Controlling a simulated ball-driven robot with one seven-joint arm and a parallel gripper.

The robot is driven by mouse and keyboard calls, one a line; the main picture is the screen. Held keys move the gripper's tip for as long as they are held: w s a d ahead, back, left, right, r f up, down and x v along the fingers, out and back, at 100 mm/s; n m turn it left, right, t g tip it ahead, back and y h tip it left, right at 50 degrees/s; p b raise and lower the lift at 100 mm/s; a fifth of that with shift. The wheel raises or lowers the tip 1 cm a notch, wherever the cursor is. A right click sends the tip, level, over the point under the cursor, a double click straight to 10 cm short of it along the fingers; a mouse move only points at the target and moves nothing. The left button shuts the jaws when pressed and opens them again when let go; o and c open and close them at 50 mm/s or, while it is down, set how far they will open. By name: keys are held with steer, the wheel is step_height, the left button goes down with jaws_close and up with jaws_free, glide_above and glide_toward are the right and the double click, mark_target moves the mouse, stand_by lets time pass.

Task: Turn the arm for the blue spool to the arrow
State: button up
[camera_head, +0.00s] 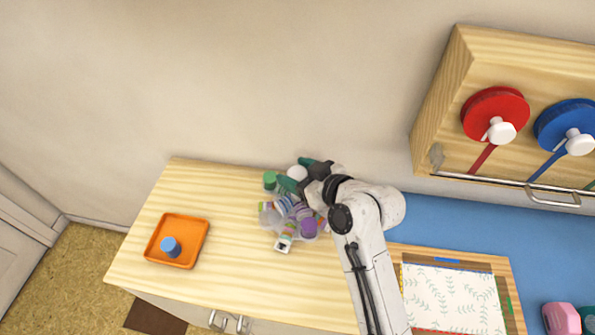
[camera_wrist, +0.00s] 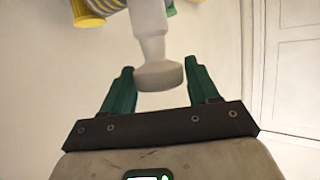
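The blue spool (camera_head: 565,124) is mounted on the wooden wall cabinet at the upper right. A white knob (camera_head: 579,143) is on its front, with a blue strip (camera_head: 547,167) below. No arrow is clear to me. My gripper (camera_head: 298,174) is far from it, at the cluster of small containers and stamps on the left part of the table. Its green fingers are apart, either side of a white knobbed handle (camera_head: 297,173). The wrist view shows my gripper (camera_wrist: 159,64) with the handle's round end (camera_wrist: 159,76) between its fingertips. Contact is unclear.
A red spool (camera_head: 495,114) with a white knob sits left of the blue one. An orange tray (camera_head: 153,240) holds a blue piece (camera_head: 170,246). A leaf-patterned sheet (camera_head: 452,298) lies at the lower right. The table around the tray is clear. My arm hides part of the middle.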

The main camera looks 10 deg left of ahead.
jaws_close()
stand_by(0.3)
steer(key=shift+f+n+g+y+b, duration=0.15)
steer(key=shift+n+g+y+b, duration=0.3)
steer(key=shift+b, duration=0.6)
steer(key=shift+n+g+y+b, duration=0.35)
steer(key=shift+n+g+b, duration=0.4)
steer(key=shift+b, duration=0.3)
steer(key=n+g+b, duration=0.3)
steer(key=b, duration=0.1)
steer(key=shift+y, duration=0.4)
steer(key=shift+n+g+b, duration=0.5)
steer(key=shift+g, duration=0.3)
steer(key=shift+o, duration=1.6)
jaws_free()
